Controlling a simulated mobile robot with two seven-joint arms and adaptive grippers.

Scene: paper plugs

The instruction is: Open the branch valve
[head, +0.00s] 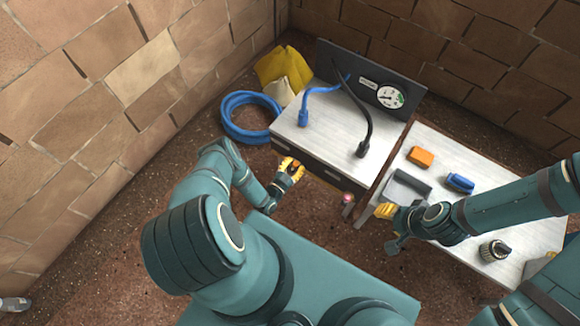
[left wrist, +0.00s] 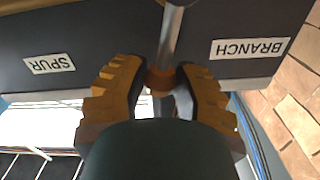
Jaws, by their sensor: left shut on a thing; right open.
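My left gripper (head: 290,170) is at the front left of the grey-topped bench (head: 318,133). In the left wrist view its yellow fingers (left wrist: 160,98) are shut on a small orange-brown valve part (left wrist: 160,78) at a grey metal pipe (left wrist: 171,35). The upside-down BRANCH label (left wrist: 250,48) is right of the pipe, and the SPUR label (left wrist: 49,64) is left of it. How far the valve is turned cannot be told. My right gripper (head: 385,211) is open over the lower worktop's left edge, beside a grey tray.
A red knob (head: 347,197) is at the bench's front right corner. A gauge (head: 390,97) is on the dark back panel. Blue and black hoses stand on the bench top. The lower worktop (head: 520,225) holds the grey tray (head: 400,185), an orange block (head: 421,156) and a blue brush (head: 460,183).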

